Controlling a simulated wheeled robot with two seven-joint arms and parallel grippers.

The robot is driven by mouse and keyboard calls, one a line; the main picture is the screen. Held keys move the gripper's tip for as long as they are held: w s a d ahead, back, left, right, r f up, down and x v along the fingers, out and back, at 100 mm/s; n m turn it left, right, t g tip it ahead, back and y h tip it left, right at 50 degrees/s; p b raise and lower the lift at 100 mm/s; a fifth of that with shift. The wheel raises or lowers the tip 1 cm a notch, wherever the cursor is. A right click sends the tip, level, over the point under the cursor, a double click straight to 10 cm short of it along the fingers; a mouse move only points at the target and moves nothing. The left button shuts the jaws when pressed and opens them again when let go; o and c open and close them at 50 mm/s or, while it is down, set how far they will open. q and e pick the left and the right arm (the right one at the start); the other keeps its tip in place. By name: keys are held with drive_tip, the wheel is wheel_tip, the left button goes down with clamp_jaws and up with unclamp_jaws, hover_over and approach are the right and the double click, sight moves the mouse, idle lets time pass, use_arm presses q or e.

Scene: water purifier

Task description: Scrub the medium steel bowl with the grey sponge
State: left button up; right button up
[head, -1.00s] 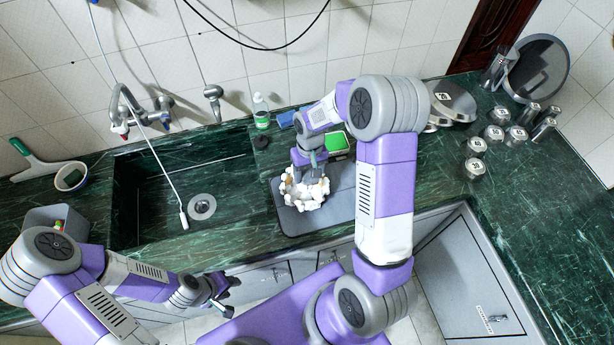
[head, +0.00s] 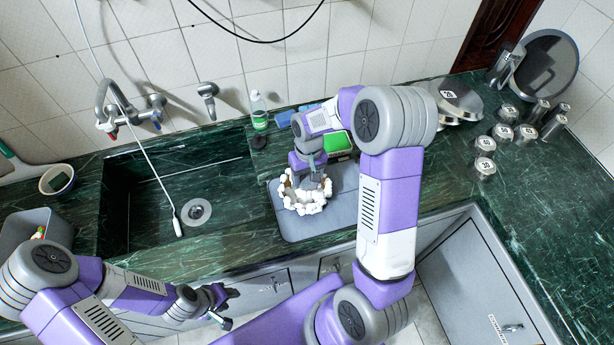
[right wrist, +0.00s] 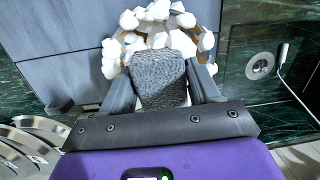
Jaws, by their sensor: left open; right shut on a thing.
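The bowl (head: 303,204) sits on the grey mat (head: 300,229), right of the sink. White foam lumps cover its rim, so little of its metal shows; in the right wrist view the foam (right wrist: 152,28) rings the far side. My right gripper (head: 313,181) points down into the bowl. It is shut on the grey sponge (right wrist: 160,78), which sits between its fingers within the foam ring. Whether the sponge touches the bowl's wall is hidden. My left gripper (head: 230,308) is open and empty, in front of the counter's edge, low in the head view.
The sink (head: 150,205) with its tap lies left of the mat. Steel lids (head: 457,98) and several canisters (head: 485,146) are at the right. The counter's right front is clear.

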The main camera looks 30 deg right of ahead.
drive_tip(key=shift+f+b, duration=2.1)
drive_tip(key=shift+f, duration=1.15)
drive_tip(key=shift+f+b, duration=0.35)
drive_tip(key=shift+f, duration=0.15)
drive_tip(key=shift+d, duration=0.2)
drive_tip(key=shift+s+d, duration=0.2)
drive_tip(key=shift+d, duration=0.55)
drive_tip(key=shift+s+d, duration=0.2)
drive_tip(key=shift+d, duration=0.55)
drive_tip(key=shift+w+a, duration=0.25)
drive_tip(key=shift+w, duration=1.05)
drive_tip(key=shift+w+a+p, duration=0.35)
drive_tip(key=shift+w+a, duration=0.4)
drive_tip(key=shift+a, duration=0.4)
drive_tip(key=shift+a, duration=0.1)
